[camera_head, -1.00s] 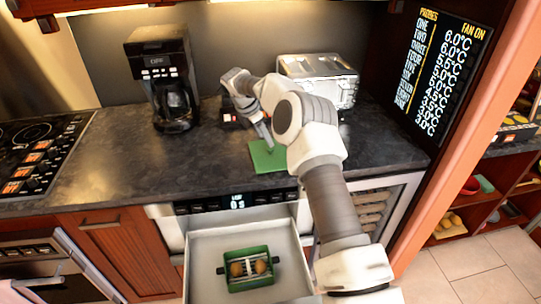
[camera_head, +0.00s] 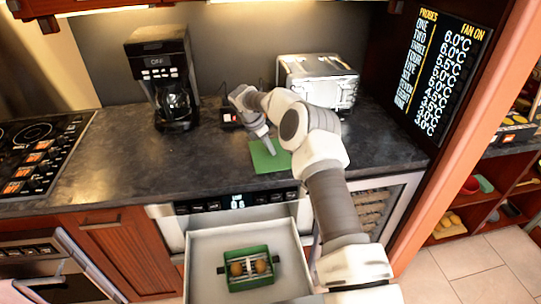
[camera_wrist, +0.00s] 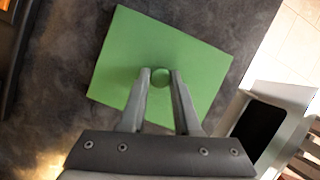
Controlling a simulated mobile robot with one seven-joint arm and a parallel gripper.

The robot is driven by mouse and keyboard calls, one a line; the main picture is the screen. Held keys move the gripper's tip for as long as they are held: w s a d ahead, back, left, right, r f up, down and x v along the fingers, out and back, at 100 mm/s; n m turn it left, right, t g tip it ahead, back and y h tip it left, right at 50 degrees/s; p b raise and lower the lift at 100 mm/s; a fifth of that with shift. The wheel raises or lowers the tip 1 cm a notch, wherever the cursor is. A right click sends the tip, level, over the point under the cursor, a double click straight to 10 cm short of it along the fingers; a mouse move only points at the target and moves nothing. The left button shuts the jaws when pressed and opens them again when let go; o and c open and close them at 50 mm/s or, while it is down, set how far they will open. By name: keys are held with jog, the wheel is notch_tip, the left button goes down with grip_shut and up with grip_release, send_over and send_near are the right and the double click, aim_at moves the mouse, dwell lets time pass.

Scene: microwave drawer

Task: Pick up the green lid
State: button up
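The green lid (camera_head: 267,163) is a flat square plate lying on the dark counter, in front of the toaster. In the wrist view the lid (camera_wrist: 195,60) fills the upper middle, with a small round green knob (camera_wrist: 160,78) at its centre. My gripper (camera_head: 270,150) points down over the lid. In the wrist view my gripper's fingertips (camera_wrist: 160,70) are apart, with the knob showing in the narrow gap between them. I see no clear contact with the knob. Below, a green box (camera_head: 248,282) with brown round items sits in the open drawer (camera_head: 205,260).
A black coffee maker (camera_head: 162,75) stands at the back left and a silver toaster (camera_head: 318,82) at the back right. A cooktop (camera_head: 40,145) is at the far left. The counter (camera_head: 130,170) left of the lid is clear. The drawer juts out below the counter edge.

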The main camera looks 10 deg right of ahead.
grip_shut()
jog(key=shift+r, duration=0.1)
